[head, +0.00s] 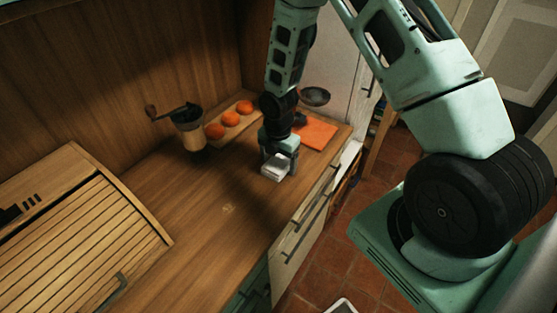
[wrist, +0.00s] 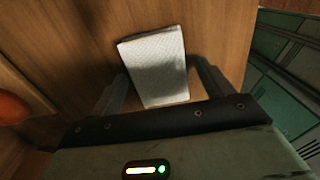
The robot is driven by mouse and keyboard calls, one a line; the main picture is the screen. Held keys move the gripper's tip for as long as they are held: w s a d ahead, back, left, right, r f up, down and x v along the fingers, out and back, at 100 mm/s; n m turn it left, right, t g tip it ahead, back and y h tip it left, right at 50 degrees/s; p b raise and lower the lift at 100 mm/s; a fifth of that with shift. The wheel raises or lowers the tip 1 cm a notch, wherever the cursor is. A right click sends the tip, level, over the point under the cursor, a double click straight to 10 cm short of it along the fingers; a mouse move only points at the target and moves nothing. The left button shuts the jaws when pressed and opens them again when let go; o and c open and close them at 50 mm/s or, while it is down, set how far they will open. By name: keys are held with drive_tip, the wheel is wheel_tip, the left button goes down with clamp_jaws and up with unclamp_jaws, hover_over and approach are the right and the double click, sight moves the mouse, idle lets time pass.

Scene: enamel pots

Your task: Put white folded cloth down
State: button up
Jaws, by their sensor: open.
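The white folded cloth (head: 274,169) lies on the wooden counter, below and between the fingers of my gripper (head: 279,158). In the wrist view the cloth (wrist: 156,66) shows as a pale, textured, slightly tilted rectangle. My gripper (wrist: 158,88) is open there, with one finger on each side of the cloth's near part. A gap shows at the right finger; whether the left finger touches the cloth I cannot tell.
An orange cloth or mat (head: 318,134) lies to the right behind my gripper. A board with orange round items (head: 230,118) and a hand grinder (head: 188,128) stand at the back. A slatted bread box (head: 85,235) fills the left. The counter's middle (head: 190,220) is clear; its front edge is close.

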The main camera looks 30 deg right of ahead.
sight(278, 162)
wheel_tip(278, 162, up, 12)
drive_tip(key=b, duration=0.2)
drive_tip(key=s+a+r+m, duration=0.3)
drive_tip(key=s+a+r, duration=0.15)
drive_tip(key=a, duration=0.25)
drive_tip(key=s+a+r+m, duration=0.3)
drive_tip(key=s+a, duration=0.2)
drive_tip(key=a, duration=0.1)
drive_tip(key=s+a+r+m, duration=0.2)
drive_tip(key=s+a+m, duration=0.1)
drive_tip(key=s, duration=0.4)
drive_tip(key=s+a+r+m, duration=0.2)
drive_tip(key=s+m, duration=0.3)
drive_tip(key=s, duration=0.3)
drive_tip(key=shift+s+a+r+m+y, duration=0.15)
drive_tip(key=shift+a+r+m+y, duration=0.2)
drive_tip(key=shift+a, duration=0.25)
